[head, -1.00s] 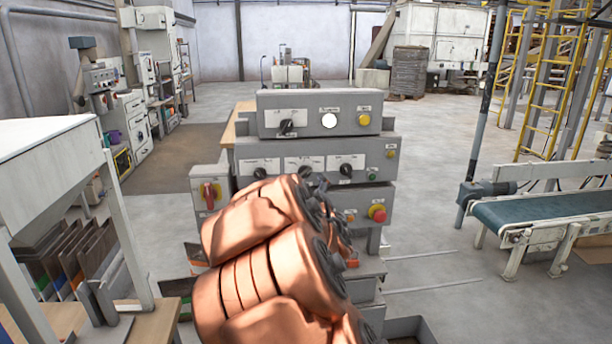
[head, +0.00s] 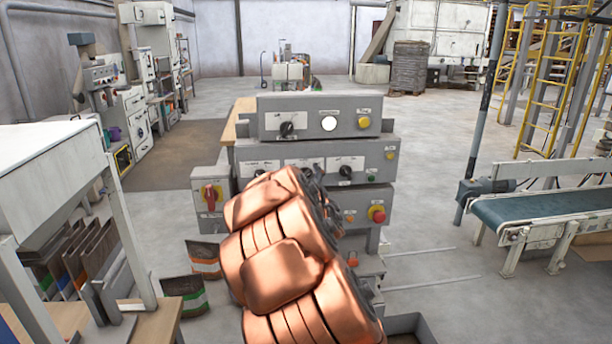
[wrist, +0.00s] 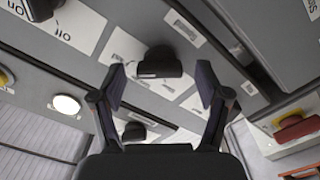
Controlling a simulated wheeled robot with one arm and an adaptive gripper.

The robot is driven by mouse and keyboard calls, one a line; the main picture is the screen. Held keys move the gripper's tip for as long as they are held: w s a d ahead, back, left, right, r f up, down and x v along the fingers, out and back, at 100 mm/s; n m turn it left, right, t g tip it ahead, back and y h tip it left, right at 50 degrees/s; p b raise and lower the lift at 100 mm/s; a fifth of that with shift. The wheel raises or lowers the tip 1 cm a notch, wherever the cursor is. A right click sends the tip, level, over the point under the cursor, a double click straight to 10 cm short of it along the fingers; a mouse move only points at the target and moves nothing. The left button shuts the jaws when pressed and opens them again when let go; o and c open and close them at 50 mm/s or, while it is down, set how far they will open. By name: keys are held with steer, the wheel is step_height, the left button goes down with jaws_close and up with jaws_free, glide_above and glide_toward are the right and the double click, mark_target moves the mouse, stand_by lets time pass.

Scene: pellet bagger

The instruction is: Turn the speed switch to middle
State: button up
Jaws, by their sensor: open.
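The grey control panel (head: 320,150) stands ahead with stacked boxes. Its middle box has a row of black rotary switches: the left one (head: 258,173) shows partly, the right one (head: 345,171) is clear, and my arm hides the space between. In the wrist view a black switch knob (wrist: 160,63) on a white label plate lies between my open fingertips, seemingly beyond them and untouched. Which knob is the speed switch I cannot read. My gripper (wrist: 161,80) is open and empty; in the head view my copper-coloured arm hides most of it.
The top box has a black switch (head: 287,129), a white lamp (head: 329,123) and a yellow button (head: 364,122). A red rotary switch (head: 210,195) is on the left, a red button (head: 377,214) on the lower right. A conveyor (head: 545,210) stands right; the floor between is open.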

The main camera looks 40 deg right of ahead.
steer(key=shift+w+d, duration=0.25)
steer(key=shift+c, duration=0.3)
steer(key=c, duration=1.1)
steer(key=shift+f+n+b, duration=0.1)
steer(key=shift+n+b, duration=0.3)
steer(key=shift+b, duration=0.35)
steer(key=shift+n+b, duration=3.85)
steer(key=shift+n, duration=0.65)
